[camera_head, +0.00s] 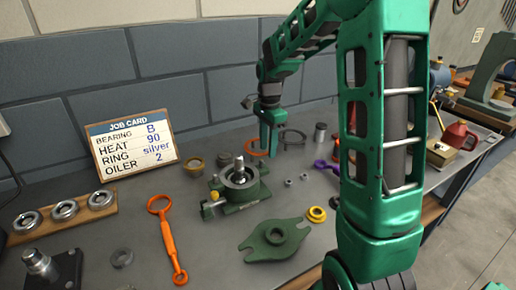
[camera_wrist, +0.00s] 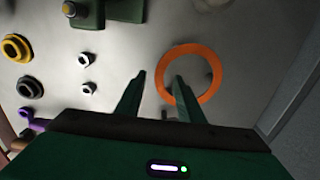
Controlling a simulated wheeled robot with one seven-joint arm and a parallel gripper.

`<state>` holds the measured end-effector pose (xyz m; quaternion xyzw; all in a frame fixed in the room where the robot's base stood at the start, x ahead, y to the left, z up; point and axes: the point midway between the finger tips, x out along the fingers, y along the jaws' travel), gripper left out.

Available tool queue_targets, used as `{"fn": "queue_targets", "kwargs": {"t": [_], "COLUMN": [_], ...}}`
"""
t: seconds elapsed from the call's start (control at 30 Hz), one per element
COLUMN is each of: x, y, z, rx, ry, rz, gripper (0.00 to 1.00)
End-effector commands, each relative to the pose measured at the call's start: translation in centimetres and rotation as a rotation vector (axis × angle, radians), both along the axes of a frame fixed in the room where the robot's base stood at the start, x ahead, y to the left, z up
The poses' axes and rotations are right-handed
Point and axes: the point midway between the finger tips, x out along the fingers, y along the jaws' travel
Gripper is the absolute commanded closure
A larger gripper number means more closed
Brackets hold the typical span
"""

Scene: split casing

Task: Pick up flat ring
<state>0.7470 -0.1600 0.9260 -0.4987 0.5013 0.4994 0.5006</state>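I cannot tell how high the tips are above the bench. A dark thin ring (camera_head: 299,132) lies just right of the gripper.
A green housing with a shaft (camera_head: 239,182) stands in front of the gripper. A brass ring (camera_head: 194,168), a metal cylinder (camera_head: 320,133), two small nuts (camera_head: 304,177) and a purple tool (camera_head: 322,164) are around. A job card (camera_head: 130,142) stands at the left.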

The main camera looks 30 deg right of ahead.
Motion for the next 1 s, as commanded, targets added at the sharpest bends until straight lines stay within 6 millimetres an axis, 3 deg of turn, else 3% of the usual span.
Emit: {"fn": "queue_targets", "kwargs": {"t": [1.0], "x": [-0.02], "y": [0.0], "z": [-0.46], "rx": [0.0], "ry": [0.0], "rz": [0.0], "gripper": [0.68]}}
